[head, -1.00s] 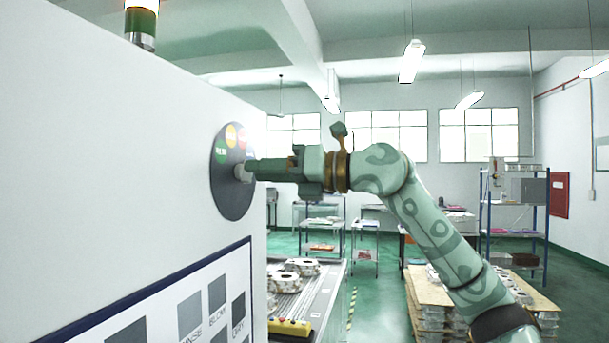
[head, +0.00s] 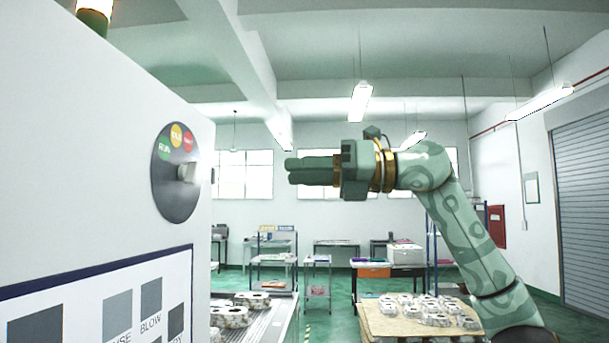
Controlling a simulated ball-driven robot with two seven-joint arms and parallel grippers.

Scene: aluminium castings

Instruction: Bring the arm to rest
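My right arm comes in from the lower right. Its gripper (head: 291,171) points left in mid-air, with its fingers close together and nothing visible between them. It is clear of the dark round control panel (head: 168,200) on the white machine (head: 60,160). The panel has green, yellow and red marked spots and a grey selector knob (head: 187,173). A clear gap lies between the fingertips and the knob. My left gripper is not in view.
A conveyor (head: 275,325) with several castings (head: 230,316) runs beside the machine. A pallet (head: 385,322) with several castings stands below my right arm. Shelves and tables (head: 390,262) stand further back. The air around the gripper is free.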

